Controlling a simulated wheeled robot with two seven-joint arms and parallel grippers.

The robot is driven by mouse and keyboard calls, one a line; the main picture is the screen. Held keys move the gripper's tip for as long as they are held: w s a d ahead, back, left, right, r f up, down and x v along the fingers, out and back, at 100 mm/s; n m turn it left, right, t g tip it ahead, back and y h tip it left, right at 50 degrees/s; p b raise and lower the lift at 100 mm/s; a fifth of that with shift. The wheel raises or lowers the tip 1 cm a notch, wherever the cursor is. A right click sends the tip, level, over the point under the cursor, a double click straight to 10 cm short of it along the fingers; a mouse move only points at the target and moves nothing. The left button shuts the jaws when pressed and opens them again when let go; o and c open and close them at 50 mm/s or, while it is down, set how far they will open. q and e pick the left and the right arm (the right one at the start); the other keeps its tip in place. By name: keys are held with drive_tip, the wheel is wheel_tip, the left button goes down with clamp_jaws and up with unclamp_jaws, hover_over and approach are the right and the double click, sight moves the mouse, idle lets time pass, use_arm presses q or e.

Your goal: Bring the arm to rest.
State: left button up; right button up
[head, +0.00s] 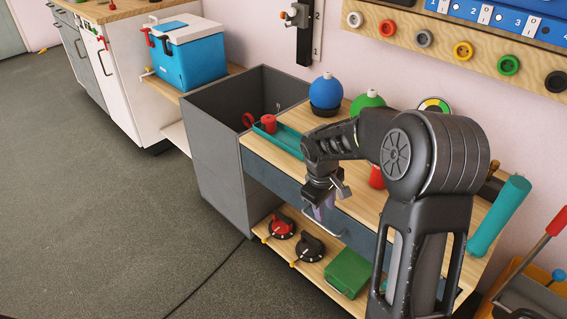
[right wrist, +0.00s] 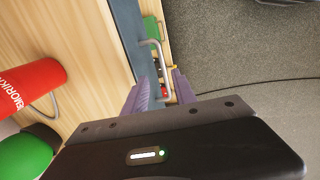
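My right arm (head: 435,160) reaches over the wooden workbench (head: 368,203) and bends down at its front edge. My right gripper (head: 324,208) points downward near the bench's drawer handle. In the right wrist view, the right gripper (right wrist: 161,90) has its two purple fingers apart. The grey drawer handle (right wrist: 158,62) shows beyond and between them, and I see nothing held. Whether a finger touches the handle cannot be told. My left gripper is in neither view.
On the bench are a blue ball (head: 326,91), a green ball (head: 367,102), a teal tray (head: 279,139) and a teal cylinder (head: 499,215). A red cylinder (right wrist: 35,86) stands near the gripper. The lower shelf holds a green box (head: 348,272). Floor (head: 110,200) is clear at left.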

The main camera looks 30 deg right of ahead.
drive_tip(key=w+a+f+m+t+y, duration=0.1)
drive_tip(key=w+a+f+t+y, duration=0.1)
drive_tip(key=a+f, duration=0.45)
drive_tip(key=w+a+f+m+t+y, duration=0.15)
drive_tip(key=a+f, duration=0.25)
drive_tip(key=a, duration=0.5)
drive_tip(key=s+a+f+m+g+y, duration=0.1)
drive_tip(key=s+a+f, duration=0.65)
drive_tip(key=s, duration=0.35)
drive_tip(key=s+a+f+m+g+y, duration=0.2)
drive_tip(key=s+a+f, duration=0.4)
drive_tip(key=s+a, duration=0.35)
wheel_tip(320, 180, up, 17)
drive_tip(key=s+p, duration=0.2)
drive_tip(key=p, duration=1.5)
drive_tip(key=shift+s+a+r+p, duration=0.2)
drive_tip(key=shift+s+p, duration=0.05)
drive_tip(key=shift+p, duration=0.1)
